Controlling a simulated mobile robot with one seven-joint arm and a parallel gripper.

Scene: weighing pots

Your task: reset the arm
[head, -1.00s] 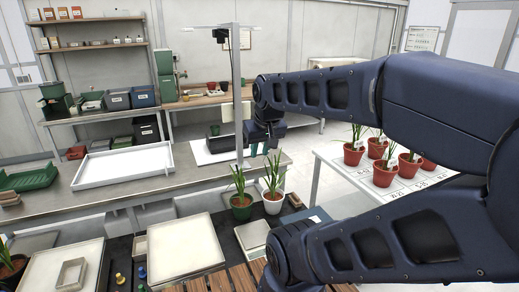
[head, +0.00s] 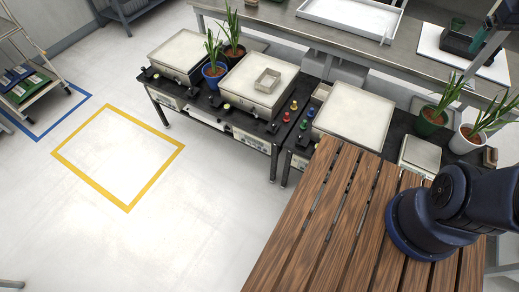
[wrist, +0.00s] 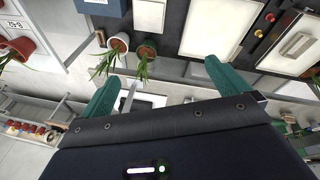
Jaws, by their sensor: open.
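My gripper (wrist: 163,85) is open and empty in the wrist view, its two green fingers wide apart. In the head view only a green finger and part of the dark wrist show at the upper right edge. My dark blue arm base stands at the lower right on the slatted wooden top (head: 325,215); much of the arm is out of frame. A plant in a green pot (head: 431,122) and one in a white pot (head: 466,140) stand on the black bench near the arm. In the wrist view both pots, white (wrist: 118,43) and green (wrist: 147,47), appear beyond the fingers.
Large pale scale plates (head: 354,110) and a small scale (head: 419,154) sit on the black bench. A square frame (head: 267,80) lies on one plate. A blue pot (head: 214,72) stands farther left. A white tray (head: 350,14) lies on the back bench. Floor inside the yellow outline (head: 127,205) is clear.

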